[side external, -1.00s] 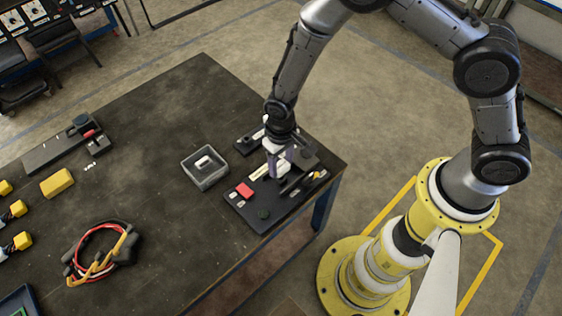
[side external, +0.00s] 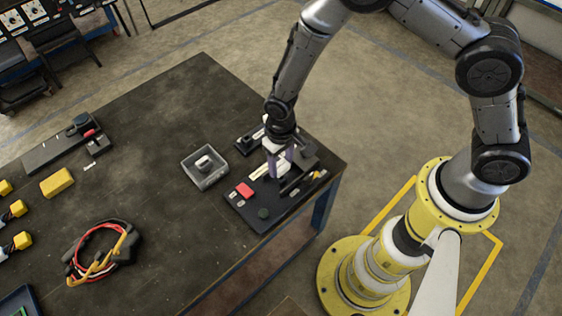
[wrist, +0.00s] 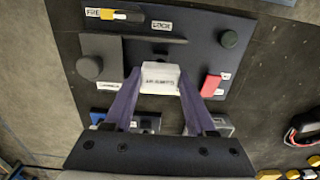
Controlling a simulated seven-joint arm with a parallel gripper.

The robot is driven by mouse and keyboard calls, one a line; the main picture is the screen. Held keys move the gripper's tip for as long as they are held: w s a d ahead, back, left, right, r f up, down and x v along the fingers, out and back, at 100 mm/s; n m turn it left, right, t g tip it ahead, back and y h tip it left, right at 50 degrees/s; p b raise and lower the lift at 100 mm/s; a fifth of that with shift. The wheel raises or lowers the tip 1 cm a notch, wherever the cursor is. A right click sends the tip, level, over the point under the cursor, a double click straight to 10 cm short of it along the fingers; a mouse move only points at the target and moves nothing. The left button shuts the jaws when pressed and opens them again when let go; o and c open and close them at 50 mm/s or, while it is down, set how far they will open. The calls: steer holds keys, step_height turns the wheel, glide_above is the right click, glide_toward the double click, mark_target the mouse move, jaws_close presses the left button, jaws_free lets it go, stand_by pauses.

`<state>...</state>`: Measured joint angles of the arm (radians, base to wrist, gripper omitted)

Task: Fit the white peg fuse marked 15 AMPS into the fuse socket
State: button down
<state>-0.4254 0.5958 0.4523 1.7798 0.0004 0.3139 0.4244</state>
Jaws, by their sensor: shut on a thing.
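My gripper (wrist: 158,88) has purple fingers shut on a white block, the fuse (wrist: 160,79). Small dark print shows on its face, too blurred to read. In the side view my gripper (side external: 279,168) points down over the dark panel (side external: 240,213) at the table's right corner. The fuse is mostly hidden there by the fingers. I cannot make out the fuse socket, and cannot tell whether the fuse touches the panel.
The panel carries a red block (wrist: 211,85), a black knob (wrist: 89,67), a round dark button (wrist: 229,39) and a yellow-tipped lever (wrist: 122,15) by FREE and LOCK labels. A grey tray (side external: 209,183) with a white piece stands left of it. Cables (side external: 100,256) lie farther left.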

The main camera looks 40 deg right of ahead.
mark_target(281, 165)
steer(key=shift+f, duration=1.7)
steer(key=shift+c, duration=0.7)
jaws_free()
steer(key=shift+r, duration=0.1)
step_height(281, 165, up, 14)
stand_by(0.3)
